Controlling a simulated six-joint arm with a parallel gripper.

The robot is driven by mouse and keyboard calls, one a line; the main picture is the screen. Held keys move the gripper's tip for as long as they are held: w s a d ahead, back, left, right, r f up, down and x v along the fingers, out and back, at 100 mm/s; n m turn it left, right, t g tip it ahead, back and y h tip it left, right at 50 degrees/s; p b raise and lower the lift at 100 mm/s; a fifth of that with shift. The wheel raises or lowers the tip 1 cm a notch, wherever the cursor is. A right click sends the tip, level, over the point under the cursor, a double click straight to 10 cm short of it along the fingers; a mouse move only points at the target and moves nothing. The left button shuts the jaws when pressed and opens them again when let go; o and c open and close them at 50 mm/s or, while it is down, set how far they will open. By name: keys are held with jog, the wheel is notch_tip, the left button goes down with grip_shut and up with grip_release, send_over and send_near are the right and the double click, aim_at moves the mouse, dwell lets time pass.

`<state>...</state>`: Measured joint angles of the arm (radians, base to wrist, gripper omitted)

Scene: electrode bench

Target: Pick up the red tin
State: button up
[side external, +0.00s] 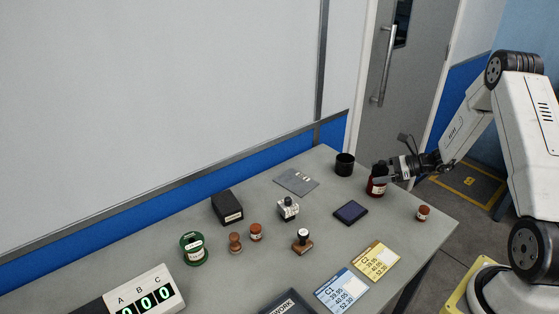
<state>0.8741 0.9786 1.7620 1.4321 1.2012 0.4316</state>
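A dark red container with a pale label and a dark top, likely the red tin (375,189), stands near the back right of the bench. My gripper (385,178) reaches in from the right at a low height, its fingers at the upper right side of the red tin. The fingers overlap the tin in this view and are small and dark. I cannot tell whether they touch it or have closed on it. The tin looks upright, and its base appears at or close to the bench top.
A black cup (345,165) stands just left of the tin. A dark blue pad (351,212) lies in front, and a small brown-red jar (423,213) stands to the right near the bench edge. Yellow (377,262) and blue (341,291) cards lie at the front.

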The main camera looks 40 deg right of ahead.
grip_shut()
jog(key=shift+r, duration=0.15)
jog(key=shift+r, duration=0.8)
jog(key=s+a+r, duration=0.5)
jog(key=s+r, duration=0.6)
jog(key=s, duration=0.1)
jog(key=shift+s+a, duration=0.4)
dwell(0.6)
